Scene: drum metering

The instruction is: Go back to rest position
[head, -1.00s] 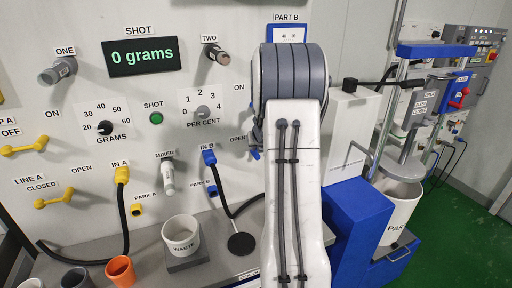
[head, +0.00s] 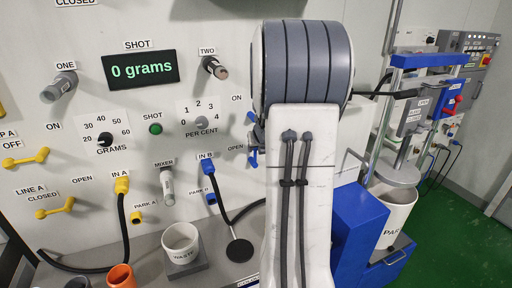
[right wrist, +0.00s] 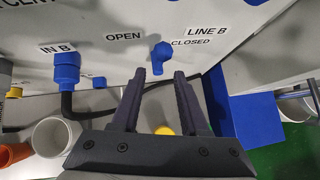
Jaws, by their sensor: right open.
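My right arm (head: 304,200) stands upright in the head view, its thick grey joint large in front of the panel. Its gripper is hidden there behind the arm. In the right wrist view my right gripper (right wrist: 160,73) is open, with nothing between its two dark fingers. A blue valve lever (right wrist: 161,57) by the LINE B label shows just beyond the fingertips, apparently apart from them. Part of that blue lever (head: 253,150) also shows left of the arm in the head view. My left gripper is in neither view.
A white WASTE cup (head: 181,243) and an orange cup (head: 121,276) stand on the ledge below the panel. Hoses hang from IN A (head: 121,184) and IN B (head: 207,168). A blue cabinet (head: 358,225) and a white drum (head: 397,215) stand right of my arm. The display (head: 141,68) reads 0 grams.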

